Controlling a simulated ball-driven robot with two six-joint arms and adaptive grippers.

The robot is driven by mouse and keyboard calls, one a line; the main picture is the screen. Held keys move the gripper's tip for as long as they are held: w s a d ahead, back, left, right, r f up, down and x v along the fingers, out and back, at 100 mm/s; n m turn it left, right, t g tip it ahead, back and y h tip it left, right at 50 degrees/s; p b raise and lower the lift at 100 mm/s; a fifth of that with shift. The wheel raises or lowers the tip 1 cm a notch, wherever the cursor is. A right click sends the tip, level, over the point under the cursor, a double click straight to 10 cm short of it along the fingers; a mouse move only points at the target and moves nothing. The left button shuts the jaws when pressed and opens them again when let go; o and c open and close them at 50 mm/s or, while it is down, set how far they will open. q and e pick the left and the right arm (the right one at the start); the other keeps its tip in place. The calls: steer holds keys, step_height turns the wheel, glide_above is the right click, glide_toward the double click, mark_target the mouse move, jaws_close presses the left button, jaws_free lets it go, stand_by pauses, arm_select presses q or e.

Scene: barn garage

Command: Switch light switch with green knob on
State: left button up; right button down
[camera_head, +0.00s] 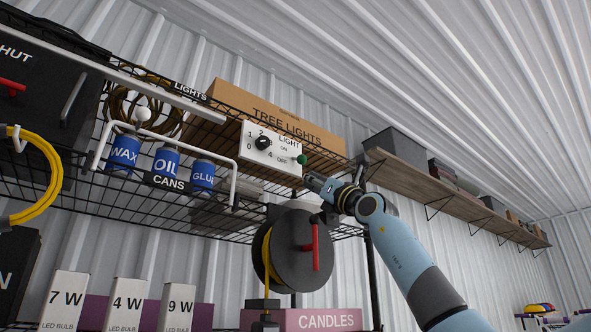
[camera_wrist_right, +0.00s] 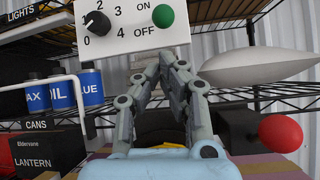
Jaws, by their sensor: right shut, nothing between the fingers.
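The white light switch panel (camera_head: 275,166) is mounted at the front of the wire shelf. It has a black dial and, at its right end, a round green knob (camera_head: 302,159). In the right wrist view the green knob (camera_wrist_right: 163,16) is beside the ON and OFF labels, at a height between them; I cannot tell which setting it is in. My right gripper (camera_head: 310,179) is shut and empty, just below the knob. In the right wrist view its fingertips (camera_wrist_right: 168,56) come together under the knob, with a small gap showing. My left gripper is not in view.
A dark reel (camera_head: 295,262) with a red handle hangs below the panel. The wire shelf (camera_head: 150,205) holds blue cans (camera_head: 167,164) and a Tree Lights box (camera_head: 250,105). A wooden shelf (camera_head: 420,175) runs along the right.

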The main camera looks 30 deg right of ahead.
mark_target(289, 171)
steer(key=p+x, duration=0.2)
steer(key=x, duration=0.4)
steer(key=shift+w+r+p, duration=0.15)
steer(key=shift+p, duration=0.15)
steer(key=shift+w+r, duration=0.2)
steer(key=shift+w, duration=0.05)
steer(key=shift+w+a+r, duration=0.1)
steer(key=shift+w, duration=0.15)
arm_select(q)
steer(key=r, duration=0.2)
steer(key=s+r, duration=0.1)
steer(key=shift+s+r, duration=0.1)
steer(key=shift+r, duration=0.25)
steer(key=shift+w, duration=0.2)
